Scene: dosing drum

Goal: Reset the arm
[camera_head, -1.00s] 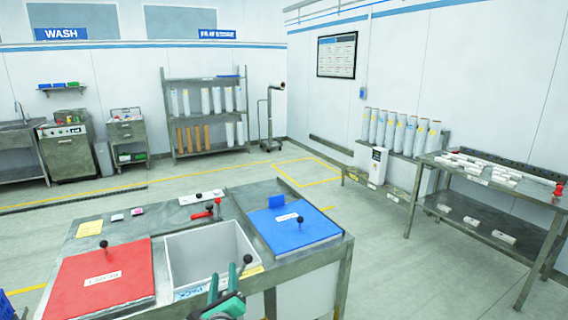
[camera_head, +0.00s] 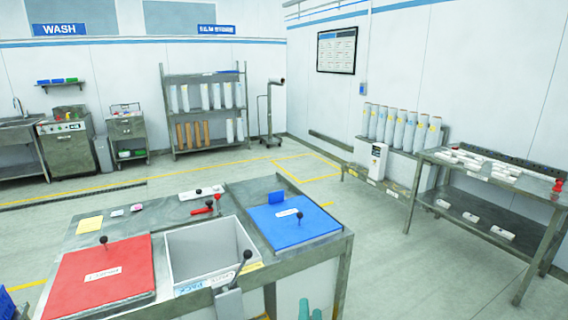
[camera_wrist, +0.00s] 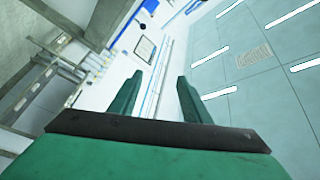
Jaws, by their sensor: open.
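My gripper (camera_wrist: 156,100) shows in the wrist view as two green fingers standing apart with nothing between them. The wrist camera looks up past the fingers at the wall and the ceiling lights, tilted.
The steel bench has a red lid (camera_head: 100,277), an open grey bin (camera_head: 205,250) and a blue lid (camera_head: 293,222). A black-knobbed lever (camera_head: 240,268) stands at the bin's front. A steel table (camera_head: 480,180) stands at the right. Floor between is clear.

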